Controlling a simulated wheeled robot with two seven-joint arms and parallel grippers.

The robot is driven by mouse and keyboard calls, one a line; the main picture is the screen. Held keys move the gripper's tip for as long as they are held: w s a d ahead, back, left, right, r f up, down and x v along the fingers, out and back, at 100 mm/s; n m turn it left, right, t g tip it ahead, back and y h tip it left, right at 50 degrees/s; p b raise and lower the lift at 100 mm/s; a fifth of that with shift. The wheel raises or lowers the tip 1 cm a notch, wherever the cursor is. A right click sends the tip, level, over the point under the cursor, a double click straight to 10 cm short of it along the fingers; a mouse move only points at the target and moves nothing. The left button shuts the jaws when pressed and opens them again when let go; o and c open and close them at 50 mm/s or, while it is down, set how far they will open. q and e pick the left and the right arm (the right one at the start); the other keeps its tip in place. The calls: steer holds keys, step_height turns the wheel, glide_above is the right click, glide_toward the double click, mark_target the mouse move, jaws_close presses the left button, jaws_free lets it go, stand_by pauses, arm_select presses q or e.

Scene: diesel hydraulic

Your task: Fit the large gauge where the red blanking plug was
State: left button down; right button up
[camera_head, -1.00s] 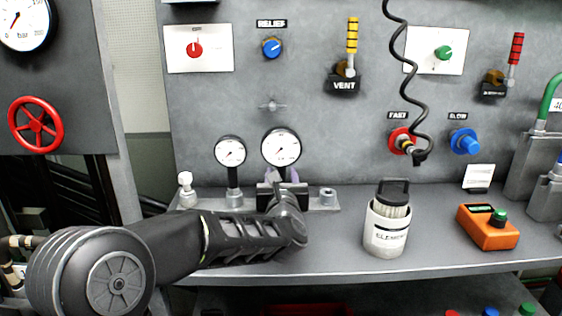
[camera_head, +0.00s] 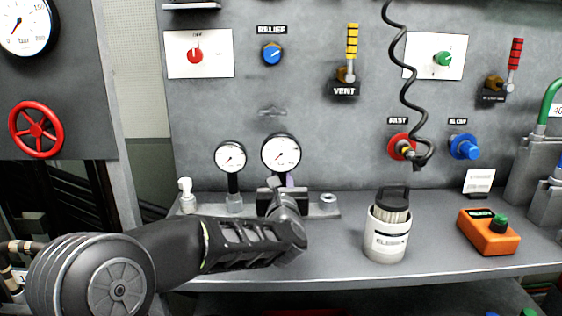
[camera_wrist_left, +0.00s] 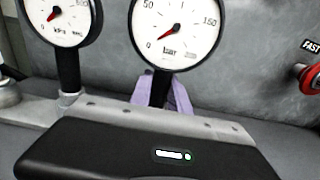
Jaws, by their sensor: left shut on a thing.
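The large gauge (camera_head: 281,152), with a white round dial and black rim, stands upright over the grey manifold block (camera_head: 323,209), right of a smaller gauge (camera_head: 230,156). My left gripper (camera_head: 282,180) is shut on the large gauge's stem. In the left wrist view its purple fingers (camera_wrist_left: 160,92) flank the stem (camera_wrist_left: 159,88), below the dial (camera_wrist_left: 176,27). My gripper body hides the stem's foot, so I cannot tell whether it is seated. An uncovered round port (camera_head: 328,198) shows at the block's right end. No red blanking plug is recognisable. My right gripper is out of view.
A white fitting (camera_head: 186,192) stands at the block's left end. A white ELEMENT canister (camera_head: 386,240) and an orange box (camera_head: 488,232) stand on the bench to the right. A black coiled cable (camera_head: 408,95) hangs down to the red FAST coupling (camera_head: 397,147).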

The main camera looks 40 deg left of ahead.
mark_target(281, 152)
arm_select(q)
steer(key=shift+r, duration=0.2)
steer(key=shift+r+p, duration=0.4)
steer(key=shift+r, duration=1.2)
steer(key=shift+r, duration=0.2)
steer(key=shift+r+p, duration=0.75)
steer(key=shift+r, duration=1.1)
steer(key=shift+r, duration=0.1)
